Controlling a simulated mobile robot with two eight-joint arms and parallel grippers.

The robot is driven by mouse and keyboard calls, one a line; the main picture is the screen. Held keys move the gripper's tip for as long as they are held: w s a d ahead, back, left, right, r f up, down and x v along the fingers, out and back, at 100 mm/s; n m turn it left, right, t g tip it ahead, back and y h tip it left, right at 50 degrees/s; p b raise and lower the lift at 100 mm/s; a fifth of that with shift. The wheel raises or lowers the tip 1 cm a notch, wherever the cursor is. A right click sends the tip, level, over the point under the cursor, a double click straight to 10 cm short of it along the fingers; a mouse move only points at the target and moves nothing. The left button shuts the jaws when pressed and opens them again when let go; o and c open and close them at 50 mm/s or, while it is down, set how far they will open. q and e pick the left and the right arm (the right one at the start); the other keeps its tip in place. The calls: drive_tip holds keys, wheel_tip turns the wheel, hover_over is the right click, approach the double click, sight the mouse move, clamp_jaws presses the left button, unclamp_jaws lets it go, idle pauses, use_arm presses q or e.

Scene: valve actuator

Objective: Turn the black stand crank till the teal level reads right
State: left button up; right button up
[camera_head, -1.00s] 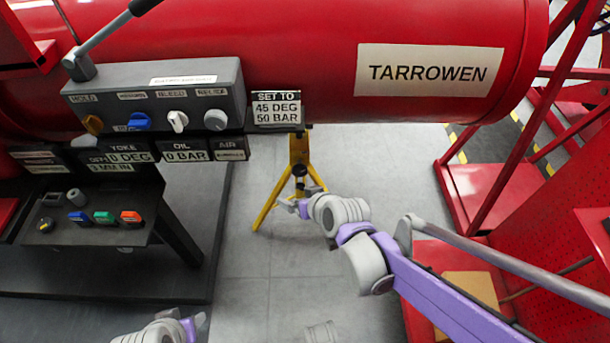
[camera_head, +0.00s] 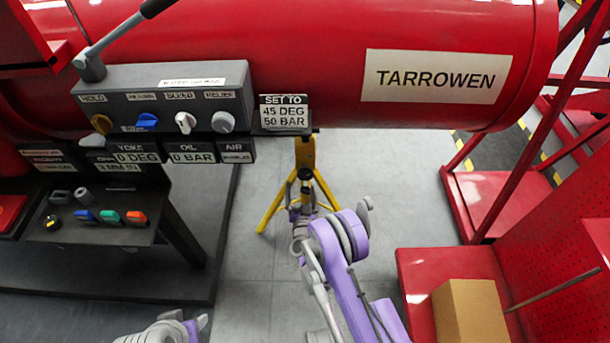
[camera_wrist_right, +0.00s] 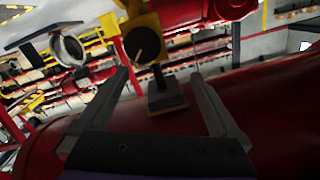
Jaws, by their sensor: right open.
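A yellow tripod stand (camera_head: 271,208) stands under the red cylinder (camera_head: 250,35), with a dark round part (camera_head: 306,173) at its upper front. In the right wrist view, the yellow stand head (camera_wrist_right: 150,20) carries a black disc (camera_wrist_right: 144,46) with a thin tan pin across it; I cannot tell surely that this is the crank. A black foot (camera_wrist_right: 166,97) sits against the red surface. My right gripper (camera_wrist_right: 160,76) is open, its fingers apart either side of this view of the stand, touching nothing clearly. My left gripper (camera_head: 196,326) is partly visible at the bottom. I cannot make out a teal level.
A grey control box (camera_head: 165,95) with a lever and knobs is on the left. A sign (camera_head: 284,112) reads 45 DEG, 50 BAR; displays show 0 DEG and 0 BAR. A dark bench (camera_head: 100,230) stands below. A cardboard box (camera_head: 470,310) sits on a red platform at right.

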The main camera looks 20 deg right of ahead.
sight(305, 177)
drive_tip(key=shift+m+h, duration=0.5)
drive_tip(key=shift+h, duration=0.1)
drive_tip(key=w+d+f, duration=0.1)
drive_tip(key=w, duration=0.2)
drive_tip(key=w+d+f, duration=0.1)
drive_tip(key=w, duration=0.2)
drive_tip(key=w+d+f, duration=0.1)
drive_tip(key=w+d, duration=0.1)
drive_tip(key=shift+w+b, duration=0.3)
drive_tip(key=shift+w, duration=0.1)
drive_tip(key=c, duration=1.3)
drive_tip(key=shift+f, duration=0.1)
